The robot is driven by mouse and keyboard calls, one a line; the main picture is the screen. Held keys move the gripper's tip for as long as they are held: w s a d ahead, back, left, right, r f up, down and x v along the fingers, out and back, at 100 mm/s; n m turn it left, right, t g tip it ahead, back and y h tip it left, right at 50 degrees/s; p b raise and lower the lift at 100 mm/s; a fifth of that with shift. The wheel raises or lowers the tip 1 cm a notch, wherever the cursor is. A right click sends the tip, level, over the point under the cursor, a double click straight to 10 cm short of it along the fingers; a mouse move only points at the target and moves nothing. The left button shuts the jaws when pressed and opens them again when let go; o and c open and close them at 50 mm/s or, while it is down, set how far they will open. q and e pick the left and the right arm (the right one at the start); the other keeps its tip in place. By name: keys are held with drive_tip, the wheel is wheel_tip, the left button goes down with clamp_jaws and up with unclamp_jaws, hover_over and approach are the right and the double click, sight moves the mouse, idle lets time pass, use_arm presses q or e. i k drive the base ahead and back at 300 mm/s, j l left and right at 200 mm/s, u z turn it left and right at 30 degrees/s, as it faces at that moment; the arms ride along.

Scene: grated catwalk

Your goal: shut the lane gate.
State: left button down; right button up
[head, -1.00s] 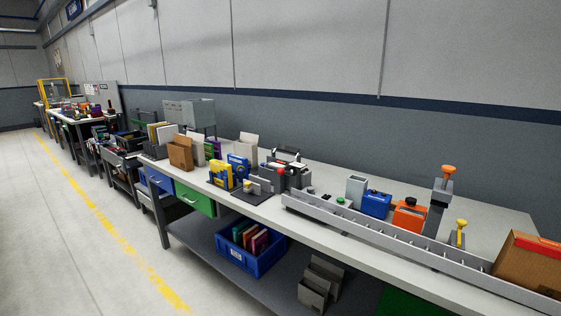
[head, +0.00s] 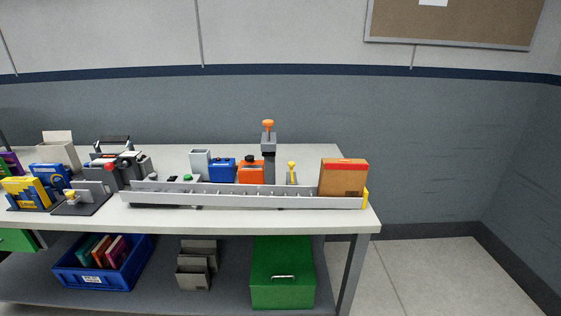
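A long grey lane (head: 250,201) with low side walls and small rollers runs along the front of the white-topped bench. A brown carton (head: 343,179) with a red top band sits at its right end, in front of a yellow end piece (head: 366,198). Behind the lane stands a grey post (head: 269,155) with an orange knob on top. To its right is a small upright lever (head: 291,173) with a yellow knob. I cannot tell for sure which of these is the lane gate or how it stands. Neither of my grippers is in view.
Behind the lane stand a blue case (head: 222,170), an orange case (head: 251,171) and a grey open box (head: 200,163). A blue bin (head: 103,275) and a green chest (head: 282,275) are on the lower shelf. Floor right of the bench is clear.

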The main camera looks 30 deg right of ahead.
sight(291, 164)
drive_tip(key=z, duration=1)
